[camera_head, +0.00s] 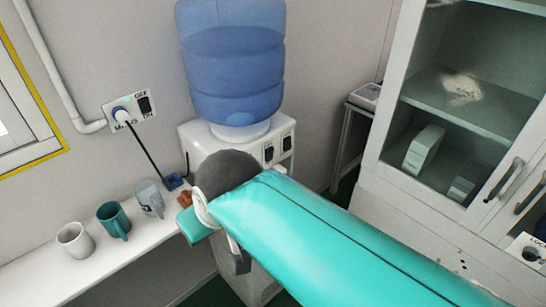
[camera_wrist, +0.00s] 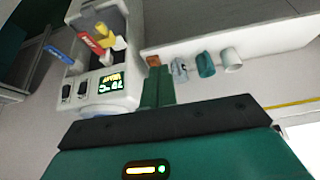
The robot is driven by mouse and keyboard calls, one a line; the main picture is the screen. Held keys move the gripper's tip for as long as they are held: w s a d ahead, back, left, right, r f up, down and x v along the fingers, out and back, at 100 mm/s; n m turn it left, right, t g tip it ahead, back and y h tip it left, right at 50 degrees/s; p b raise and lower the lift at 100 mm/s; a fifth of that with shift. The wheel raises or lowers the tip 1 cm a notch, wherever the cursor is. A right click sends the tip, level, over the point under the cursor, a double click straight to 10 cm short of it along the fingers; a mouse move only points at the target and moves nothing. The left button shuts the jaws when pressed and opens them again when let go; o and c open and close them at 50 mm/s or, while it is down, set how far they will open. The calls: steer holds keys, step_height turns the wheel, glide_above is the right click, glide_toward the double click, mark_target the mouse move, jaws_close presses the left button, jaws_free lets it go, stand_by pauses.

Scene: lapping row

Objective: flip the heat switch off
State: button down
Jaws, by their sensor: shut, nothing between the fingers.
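The white water dispenser (camera_head: 205,139) stands against the wall under a blue bottle (camera_head: 231,65). Two black rocker switches, a left one (camera_head: 268,153) and a right one (camera_head: 287,143), sit on its front. The wrist view shows the dispenser upside down, with the two switches (camera_wrist: 66,93) (camera_wrist: 82,88) beside a lit display (camera_wrist: 110,83). I cannot read which switch is for heat or how either is set. Blue (camera_wrist: 60,53), red (camera_wrist: 90,42) and yellow taps show there too. My gripper (camera_wrist: 158,80) is shut and empty, apart from the switches; my arm hides much of the dispenser's front.
A shelf (camera_head: 116,252) left of the dispenser holds a white mug (camera_head: 75,240), a teal mug (camera_head: 114,220) and a grey mug (camera_head: 149,199). A wall socket (camera_head: 130,111) with a plugged cord is above. A glass-door cabinet (camera_head: 440,110) stands on the right.

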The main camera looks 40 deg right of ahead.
mark_target(270, 153)
steer(key=w+d+f+m+y, duration=0.25)
steer(key=f+m+y, duration=0.25)
steer(key=m, duration=0.3)
steer(key=w+d+f+m+y, duration=0.2)
steer(key=d+f+m+y, duration=0.1)
steer(key=f+m+y, duration=0.4)
steer(key=s+d+f+m+t+h, duration=0.1)
steer(key=d+m+t+h, duration=0.4)
steer(key=d+m, duration=0.5)
steer(key=d+f+m+t+h, duration=0.2)
steer(key=d+m+t+h, duration=0.4)
steer(key=d, duration=1)
steer(key=m+t, duration=0.2)
steer(key=m, duration=0.2)
steer(key=shift+s+f+m+t+h, duration=0.3)
steer(key=shift+s+f+m+t, duration=0.05)
steer(key=shift+m+t, duration=0.05)
steer(key=w, duration=0.4)
steer(key=w+r, duration=0.1)
steer(key=w, duration=0.9)
steer(key=shift+a+r, duration=0.15)
steer(key=shift+r, duration=0.2)
